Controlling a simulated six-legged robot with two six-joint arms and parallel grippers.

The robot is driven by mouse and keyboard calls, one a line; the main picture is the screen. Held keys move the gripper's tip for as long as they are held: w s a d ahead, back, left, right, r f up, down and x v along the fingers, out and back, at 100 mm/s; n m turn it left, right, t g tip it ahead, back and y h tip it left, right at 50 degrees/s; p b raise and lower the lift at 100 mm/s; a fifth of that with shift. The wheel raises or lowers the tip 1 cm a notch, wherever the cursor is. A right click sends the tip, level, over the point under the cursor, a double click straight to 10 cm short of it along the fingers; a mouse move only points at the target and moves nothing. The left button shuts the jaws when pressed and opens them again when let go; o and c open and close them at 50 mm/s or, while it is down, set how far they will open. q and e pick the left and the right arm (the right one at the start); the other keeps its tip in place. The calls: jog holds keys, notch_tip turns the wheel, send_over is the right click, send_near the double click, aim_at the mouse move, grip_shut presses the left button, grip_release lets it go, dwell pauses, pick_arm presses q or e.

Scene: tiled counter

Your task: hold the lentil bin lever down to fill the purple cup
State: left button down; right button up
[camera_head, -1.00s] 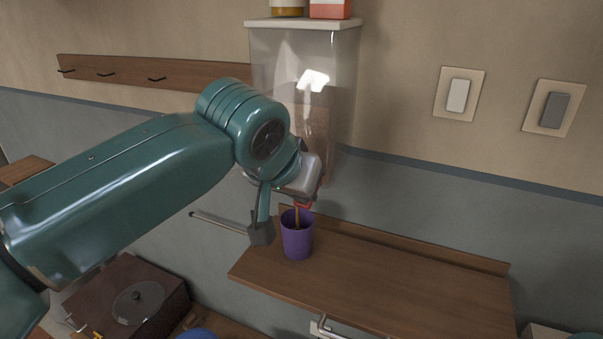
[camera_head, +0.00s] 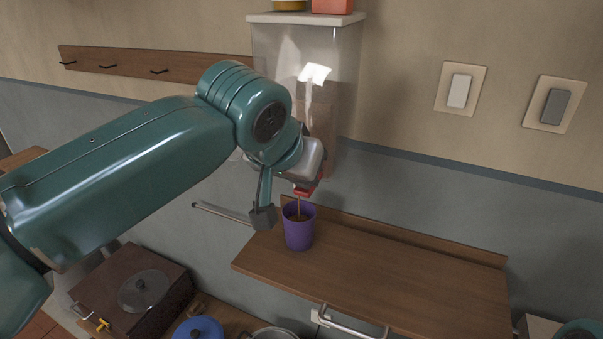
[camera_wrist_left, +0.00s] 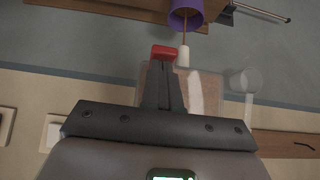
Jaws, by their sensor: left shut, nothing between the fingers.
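The clear lentil bin (camera_head: 347,70) is on the wall, with brown contents inside. Its red lever (camera_head: 306,189) also shows in the wrist view (camera_wrist_left: 163,52), beside the white spout (camera_wrist_left: 183,56). The purple cup (camera_head: 298,234) stands upright on the wooden shelf under the spout, with brown lentils visible inside. A thin brown stream (camera_wrist_left: 184,38) runs from the spout into the cup. My left gripper (camera_wrist_left: 163,68) is shut and empty, its fingertips at the red lever; whether they touch it I cannot tell. My right gripper is not in view.
The wooden shelf (camera_head: 400,272) is clear right of the cup. A metal rail (camera_head: 350,329) is under its front edge. Below left are a brown box with a glass lid (camera_head: 143,291) and a blue lid (camera_head: 198,329). A hook rail (camera_head: 160,69) is on the wall.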

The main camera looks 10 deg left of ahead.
pick_arm(q)
jog(key=p+v, duration=0.1)
jog(key=v, duration=1.5)
jog(key=shift+p, duration=0.4)
jog(key=shift+s+a, duration=0.15)
jog(key=shift+s, duration=0.1)
